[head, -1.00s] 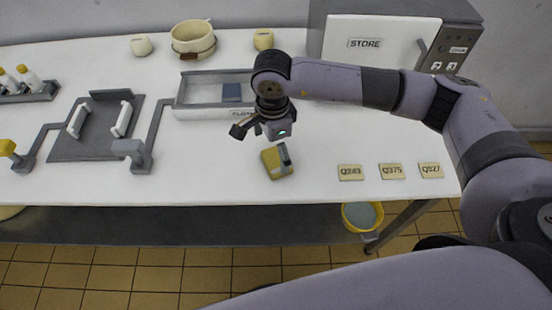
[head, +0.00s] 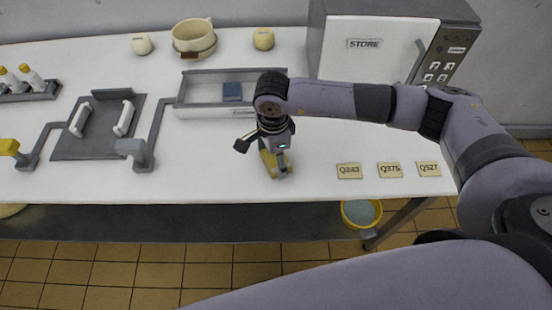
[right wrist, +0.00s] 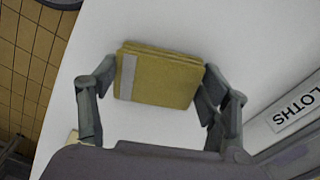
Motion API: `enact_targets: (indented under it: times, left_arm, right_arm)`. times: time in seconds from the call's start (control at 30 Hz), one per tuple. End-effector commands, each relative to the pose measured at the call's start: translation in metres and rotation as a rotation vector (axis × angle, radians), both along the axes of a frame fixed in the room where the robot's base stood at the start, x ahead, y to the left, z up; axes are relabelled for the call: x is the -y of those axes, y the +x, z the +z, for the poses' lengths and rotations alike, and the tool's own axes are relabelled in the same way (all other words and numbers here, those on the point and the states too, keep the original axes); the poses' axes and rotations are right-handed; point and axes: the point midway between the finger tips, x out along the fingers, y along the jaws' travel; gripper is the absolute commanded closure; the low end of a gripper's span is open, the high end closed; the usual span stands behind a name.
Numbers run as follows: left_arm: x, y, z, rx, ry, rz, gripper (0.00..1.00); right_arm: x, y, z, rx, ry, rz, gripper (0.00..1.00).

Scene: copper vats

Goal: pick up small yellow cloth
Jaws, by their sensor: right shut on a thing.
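The small yellow cloth (head: 267,161), a folded mustard-yellow block with a grey stripe, is on the white table near its front edge. In the right wrist view the cloth (right wrist: 165,82) sits between my two fingers, its stripe towards the left. My right gripper (head: 275,160) is over it from above; in the right wrist view the gripper (right wrist: 157,84) is shut on its two opposite sides. In the head view the gripper partly hides the cloth. I cannot tell any gap between cloth and table. My left gripper is not in view.
Behind the gripper is a shallow tray (head: 193,113) with a folded blue cloth (head: 232,91). Three label plates, including Q243 (head: 349,171), lie to the right. A white STORE cabinet (head: 365,60) stands back right. A grey fixture (head: 85,150) is left. A yellow bucket (head: 361,213) is below.

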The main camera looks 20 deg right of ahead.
Motion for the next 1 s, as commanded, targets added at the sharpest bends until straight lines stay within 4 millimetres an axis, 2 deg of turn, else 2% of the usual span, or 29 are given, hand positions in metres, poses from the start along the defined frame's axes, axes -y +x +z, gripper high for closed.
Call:
enact_targets:
  times: [0.07,0.4,0.67,0.87,1.0]
  left_arm:
    - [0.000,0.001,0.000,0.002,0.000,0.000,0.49]
    - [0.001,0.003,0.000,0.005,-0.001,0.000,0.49]
    - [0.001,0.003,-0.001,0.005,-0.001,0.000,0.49]
    - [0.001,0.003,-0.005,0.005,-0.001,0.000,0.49]
    - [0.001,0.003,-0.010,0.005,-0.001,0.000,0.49]
  right_arm:
    - [0.000,0.000,0.000,0.001,0.000,0.000,0.39]
    - [0.000,0.000,0.000,0.001,0.000,0.000,0.61]
    - [0.000,0.001,0.004,0.002,0.000,0.000,0.61]
    - [0.000,0.001,0.025,0.005,0.001,0.002,0.62]
    - [0.000,0.002,0.057,0.008,0.001,0.002,0.62]
